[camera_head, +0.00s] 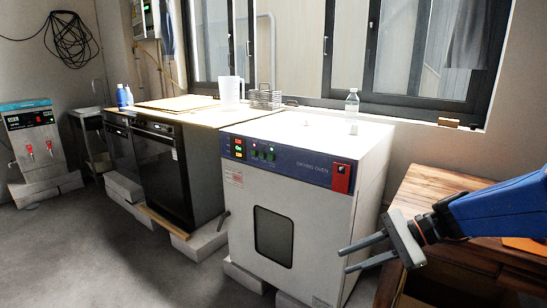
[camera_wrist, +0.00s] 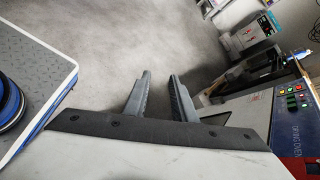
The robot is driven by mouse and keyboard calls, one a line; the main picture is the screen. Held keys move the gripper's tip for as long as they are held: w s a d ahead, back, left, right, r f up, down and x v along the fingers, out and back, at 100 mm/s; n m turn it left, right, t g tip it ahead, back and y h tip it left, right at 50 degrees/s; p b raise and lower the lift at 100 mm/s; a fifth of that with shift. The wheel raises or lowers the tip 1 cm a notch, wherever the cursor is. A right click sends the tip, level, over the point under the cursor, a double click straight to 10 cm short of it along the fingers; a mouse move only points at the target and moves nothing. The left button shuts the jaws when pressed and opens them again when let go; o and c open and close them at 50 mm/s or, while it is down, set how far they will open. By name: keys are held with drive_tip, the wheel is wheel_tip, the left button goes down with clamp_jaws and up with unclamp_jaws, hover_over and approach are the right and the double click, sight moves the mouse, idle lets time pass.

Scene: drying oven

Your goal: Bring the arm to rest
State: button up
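My gripper (camera_head: 347,261) is in front of the drying oven's right part in the head view, at the end of my blue arm, with its two fingers apart and nothing between them. In the wrist view the fingers of my gripper (camera_wrist: 155,98) also stand apart, with only grey floor seen between them. The white drying oven (camera_head: 225,192) has a blue control panel and a front door with a dark window; the door looks shut. The oven's blue panel (camera_wrist: 292,128) shows at the right of the wrist view.
A wooden table (camera_head: 436,186) stands to the right, under my arm. A clear bottle (camera_head: 352,101) stands on the oven. A black-fronted appliance (camera_head: 160,170) and a water dispenser (camera_head: 33,140) are to the left. Open floor (camera_head: 110,255) lies in front.

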drive_tip(key=s+d+f+n+h, duration=0.1)
drive_tip(key=s+f+n+h, duration=0.15)
drive_tip(key=s, duration=0.25)
drive_tip(key=s+d+f+n+h, duration=0.1)
drive_tip(key=s+n+h, duration=0.2)
drive_tip(key=s+n, duration=0.15)
drive_tip(key=s+d+n+t+h, duration=0.3)
drive_tip(key=s+d+n+h, duration=0.2)
drive_tip(key=d+h, duration=0.1)
drive_tip(key=shift+d+r+n+t, duration=0.3)
drive_tip(key=shift+d+r+n, duration=0.1)
drive_tip(key=shift+d, duration=0.45)
